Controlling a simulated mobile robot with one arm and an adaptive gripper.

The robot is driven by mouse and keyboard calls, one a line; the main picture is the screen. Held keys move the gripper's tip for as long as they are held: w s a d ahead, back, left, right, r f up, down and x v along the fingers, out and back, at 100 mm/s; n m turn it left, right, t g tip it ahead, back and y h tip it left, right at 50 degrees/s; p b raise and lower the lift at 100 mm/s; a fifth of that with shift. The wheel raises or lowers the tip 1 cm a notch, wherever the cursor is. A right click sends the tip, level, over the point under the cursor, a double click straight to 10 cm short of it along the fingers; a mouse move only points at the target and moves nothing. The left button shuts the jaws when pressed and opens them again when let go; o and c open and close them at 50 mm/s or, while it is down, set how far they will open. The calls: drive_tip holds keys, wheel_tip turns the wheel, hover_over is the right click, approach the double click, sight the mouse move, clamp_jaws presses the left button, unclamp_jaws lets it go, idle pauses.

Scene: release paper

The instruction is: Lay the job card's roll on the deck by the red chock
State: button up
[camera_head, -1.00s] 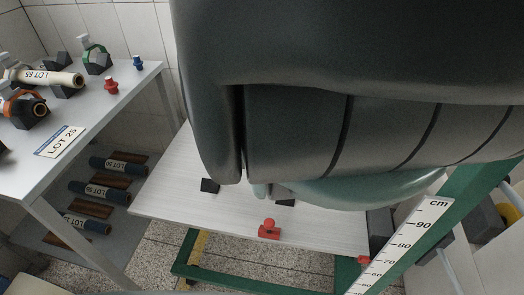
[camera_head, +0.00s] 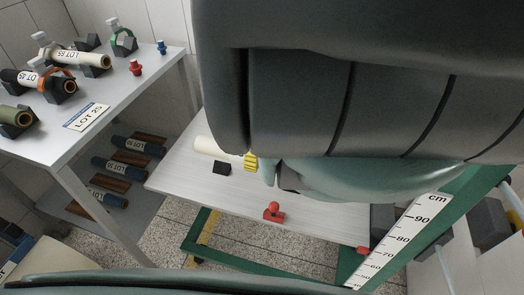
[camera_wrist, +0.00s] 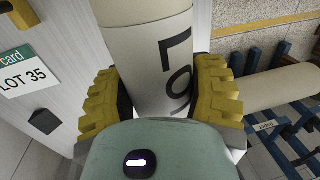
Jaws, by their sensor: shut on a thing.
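My gripper (camera_wrist: 163,100) is shut on a cream roll (camera_wrist: 150,60) with large dark lettering, beginning "LO", running along it. Yellow ribbed fingers grip it from both sides. In the head view the roll's end (camera_head: 212,147) shows over the far left part of the pale deck (camera_head: 190,185), with one yellow finger beside it. I cannot tell whether the roll touches the deck. The red chock (camera_head: 274,212) is at the deck's near edge, apart from the roll. A black chock (camera_head: 222,168) sits nearer the roll. The job card (camera_wrist: 22,70) reads "LOT 35". My arm hides much of the deck.
A side table (camera_head: 130,115) at left holds several rolls on black cradles and a "LOT 25" card (camera_head: 86,117). Labelled rolls lie on its lower shelf (camera_head: 75,205). A green frame (camera_head: 235,258) and ruler (camera_head: 405,240) border the deck. Another cream roll (camera_wrist: 275,88) lies on a blue rack.

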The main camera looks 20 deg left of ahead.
sight(255, 188)
drive_tip(key=shift+s+a+f, duration=0.1)
drive_tip(key=shift+s+f, duration=0.1)
drive_tip(key=shift+s, duration=0.2)
drive_tip(key=shift+w+f+b, duration=0.15)
drive_tip(key=shift+f+b, duration=0.35)
drive_tip(key=shift+b, duration=0.25)
wheel_tip(255, 188, down, 9)
drive_tip(key=b, duration=0.9)
drive_tip(key=shift+f, duration=0.25)
drive_tip(key=o, duration=1.4)
drive_tip(key=shift+r, duration=0.1)
